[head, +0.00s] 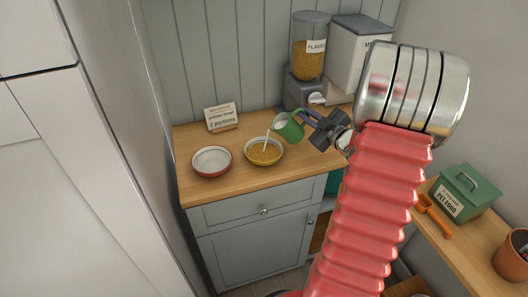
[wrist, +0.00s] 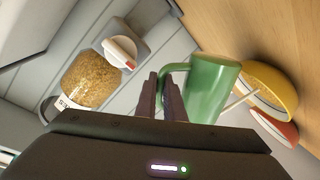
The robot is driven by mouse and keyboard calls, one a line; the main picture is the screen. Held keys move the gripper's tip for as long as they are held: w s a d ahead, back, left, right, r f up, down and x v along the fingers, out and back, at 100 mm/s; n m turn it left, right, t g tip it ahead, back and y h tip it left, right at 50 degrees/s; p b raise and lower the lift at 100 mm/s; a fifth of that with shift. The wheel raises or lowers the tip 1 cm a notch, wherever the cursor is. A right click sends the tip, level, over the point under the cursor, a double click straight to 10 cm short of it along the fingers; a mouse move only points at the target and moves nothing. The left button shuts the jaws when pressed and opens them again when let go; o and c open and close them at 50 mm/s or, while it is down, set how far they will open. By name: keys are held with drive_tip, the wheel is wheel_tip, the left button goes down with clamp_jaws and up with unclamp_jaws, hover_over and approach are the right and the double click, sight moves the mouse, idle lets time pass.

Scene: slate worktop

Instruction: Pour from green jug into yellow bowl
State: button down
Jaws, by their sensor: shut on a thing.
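The green jug (head: 291,129) is tilted to the left above the yellow bowl (head: 264,163). A thin white stream runs from the jug down into the bowl, which holds golden flakes. My gripper (head: 309,118) is shut on the jug's handle from the right. In the wrist view my gripper (wrist: 160,95) has its fingers at the handle of the green jug (wrist: 212,88), with the yellow bowl (wrist: 284,88) partly behind the jug. How much is left in the jug cannot be told.
A red bowl (head: 211,172) with a pale inside stands left of the yellow bowl. A card (head: 221,117) behind reads "yellow bowl" and "2 portions". A flakes dispenser (head: 310,55) and a white container (head: 352,55) stand at the back right. A green pet food box (head: 464,190) is on the right shelf.

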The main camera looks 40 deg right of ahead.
drive_tip(key=shift+w+a+f+n, duration=0.1)
drive_tip(key=shift+a+f+n, duration=0.25)
drive_tip(key=shift+n, duration=0.35)
drive_tip(key=shift+a+r+n+p, duration=0.15)
drive_tip(key=shift+n+p, duration=0.25)
drive_tip(key=shift+p, duration=0.15)
idle(0.8)
drive_tip(key=shift+d+f+m, duration=0.2)
drive_tip(key=shift+m, duration=0.2)
drive_tip(key=shift+d+r+m, duration=0.3)
drive_tip(key=shift+r+m, duration=0.15)
drive_tip(key=shift+m, duration=0.25)
drive_tip(key=shift+s+d+f+m, duration=0.25)
drive_tip(key=shift+d+f+m, duration=0.35)
drive_tip(key=shift+f, duration=0.3)
drive_tip(key=shift+f, duration=0.1)
